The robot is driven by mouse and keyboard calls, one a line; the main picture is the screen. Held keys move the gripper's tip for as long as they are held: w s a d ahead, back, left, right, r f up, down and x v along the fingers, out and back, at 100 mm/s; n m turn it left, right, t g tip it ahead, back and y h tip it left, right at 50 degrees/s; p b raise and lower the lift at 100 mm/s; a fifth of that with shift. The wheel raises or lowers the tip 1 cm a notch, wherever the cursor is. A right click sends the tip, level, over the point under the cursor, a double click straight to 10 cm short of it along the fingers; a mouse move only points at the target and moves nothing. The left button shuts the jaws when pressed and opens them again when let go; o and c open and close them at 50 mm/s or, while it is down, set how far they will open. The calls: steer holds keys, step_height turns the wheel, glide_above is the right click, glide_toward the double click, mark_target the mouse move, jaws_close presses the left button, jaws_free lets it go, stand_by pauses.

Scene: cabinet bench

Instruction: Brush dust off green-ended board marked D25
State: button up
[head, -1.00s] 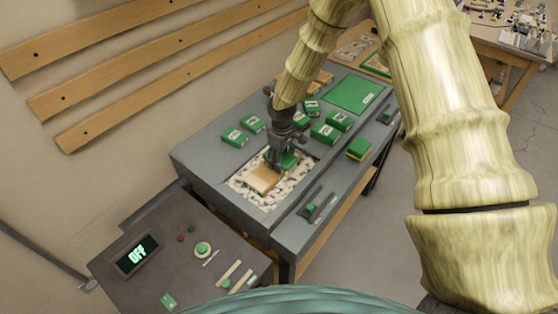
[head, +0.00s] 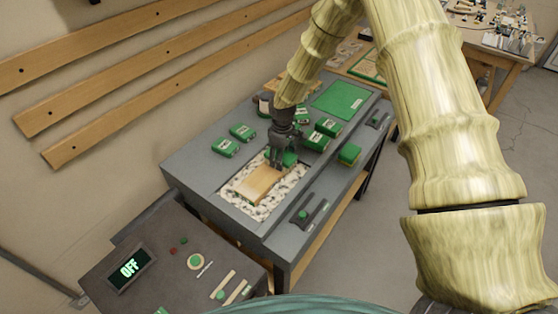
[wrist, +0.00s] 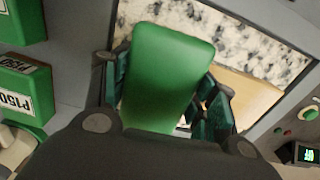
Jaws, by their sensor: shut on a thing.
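My gripper (head: 284,160) is shut on a green block (wrist: 168,75) with rounded corners. The block also shows between the fingers in the head view (head: 288,157); its underside is hidden, so I cannot tell whether it has bristles. A pale wooden board (head: 257,183) lies in the speckled, debris-strewn recess of the grey bench. The gripper and block are over the board's far end, and I cannot tell whether they touch it. Part of the board shows behind the fingers in the wrist view (wrist: 250,97). No green end or D25 mark is readable on it.
Several labelled green blocks (head: 225,147) stand around the recess; one in the wrist view reads P150 (wrist: 25,88). A green mat (head: 340,100) lies at the bench's far end. A control panel with an OFF display (head: 130,268) stands at the near left.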

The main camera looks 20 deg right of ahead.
mark_target(258, 186)
steer(key=shift+w+d, duration=0.15)
steer(key=shift+s+a+f, duration=0.1)
steer(key=shift+s+a, duration=0.6)
steer(key=shift+a, duration=0.35)
steer(key=shift+s+a+f, duration=0.1)
steer(key=shift+s+a, duration=0.65)
steer(key=shift+a, duration=0.25)
steer(key=shift+s+a, duration=0.7)
steer(key=shift+a, duration=0.35)
steer(key=shift+s+a+r, duration=0.1)
steer(key=shift+s+a, duration=0.4)
steer(key=shift+a, duration=0.35)
steer(key=shift+s+a+r, duration=0.1)
steer(key=shift+s+a, duration=0.45)
steer(key=shift+a, duration=0.25)
steer(key=shift+s+a+r, duration=0.1)
steer(key=shift+s+a, duration=0.4)
steer(key=shift+a, duration=0.35)
steer(key=shift+s+a+f, duration=0.1)
steer(key=shift+s+a, duration=0.4)
steer(key=shift+a, duration=0.25)
steer(key=shift+s+a+f, duration=0.1)
steer(key=shift+s+a, duration=0.35)
steer(key=shift+a, duration=0.25)
steer(key=shift+w+d+f, duration=0.1)
steer(key=shift+w+d, duration=1)
steer(key=shift+d, duration=0.15)
steer(key=shift+w+d, duration=0.1)
